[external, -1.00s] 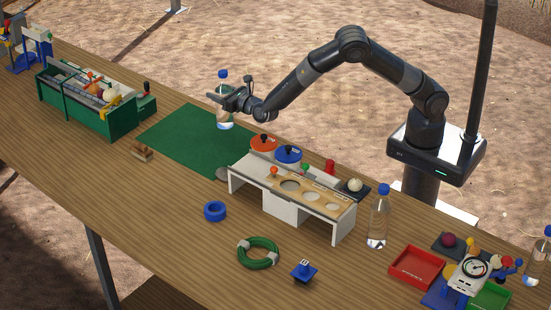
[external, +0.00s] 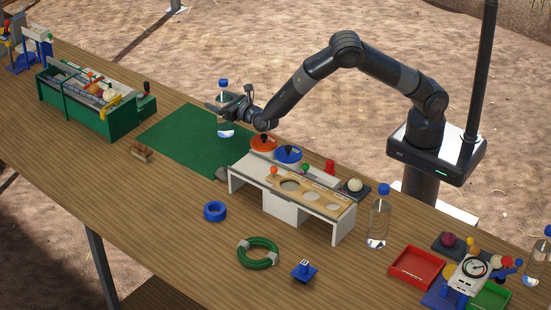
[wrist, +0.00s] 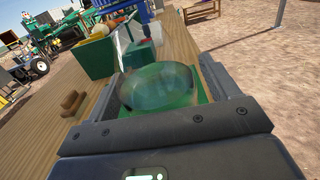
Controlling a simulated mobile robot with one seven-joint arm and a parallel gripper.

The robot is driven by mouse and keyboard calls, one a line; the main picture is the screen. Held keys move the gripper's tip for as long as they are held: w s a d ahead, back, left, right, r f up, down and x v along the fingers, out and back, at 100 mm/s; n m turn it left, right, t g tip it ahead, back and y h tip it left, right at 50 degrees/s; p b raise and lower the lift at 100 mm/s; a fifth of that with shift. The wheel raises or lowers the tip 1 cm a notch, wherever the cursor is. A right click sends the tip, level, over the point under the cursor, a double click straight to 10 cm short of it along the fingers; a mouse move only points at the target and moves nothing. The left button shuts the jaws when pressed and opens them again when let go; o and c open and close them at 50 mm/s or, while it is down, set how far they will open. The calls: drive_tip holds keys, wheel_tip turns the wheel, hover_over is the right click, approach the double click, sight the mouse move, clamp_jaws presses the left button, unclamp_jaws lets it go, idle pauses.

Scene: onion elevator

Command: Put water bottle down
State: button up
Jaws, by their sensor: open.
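A clear water bottle (external: 225,131) with a blue cap stands upright at the right part of the green mat (external: 180,138) in the external view. My gripper (external: 220,108) is level with the bottle's middle and around it. In the wrist view, the clear rounded bottle (wrist: 158,88) fills the space between the two dark fingers (wrist: 160,92), with green mat seen through it. The fingers are open. Whether either finger still touches the bottle cannot be told. The bottle's middle is partly hidden by my gripper in the external view.
A green box of vegetables (external: 95,105) stands left of the mat. Another water bottle (external: 379,220) stands farther right. A small brown block (external: 141,153) lies by the mat. The mat's middle is clear.

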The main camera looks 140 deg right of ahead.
drive_tip(key=shift+r, duration=0.1)
drive_tip(key=shift+a, duration=0.35)
drive_tip(key=s+a+r+m+g+y, duration=0.15)
drive_tip(key=a+r+m, duration=0.25)
drive_tip(key=a, duration=0.5)
drive_tip(key=s+a+r+m+y, duration=0.2)
drive_tip(key=a+r+m+y, duration=0.15)
drive_tip(key=a, duration=0.45)
drive_tip(key=s+a+r+m+g+y, duration=0.15)
drive_tip(key=a+r+m, duration=0.3)
drive_tip(key=a, duration=0.45)
drive_tip(key=s+a+r+m+t+y, duration=0.2)
drive_tip(key=s+a+t+y, duration=0.1)
drive_tip(key=a, duration=0.9)
drive_tip(key=s+a+r+m+t+y, duration=0.2)
drive_tip(key=s+a+y, duration=0.2)
drive_tip(key=a, duration=0.8)
drive_tip(key=s+a+r+m+t+y, duration=0.2)
drive_tip(key=s+a+t+y, duration=0.1)
drive_tip(key=a, duration=0.9)
drive_tip(key=shift+s+t+y, duration=0.3)
drive_tip(key=shift+s+y, duration=0.45)
drive_tip(key=shift+s, duration=0.25)
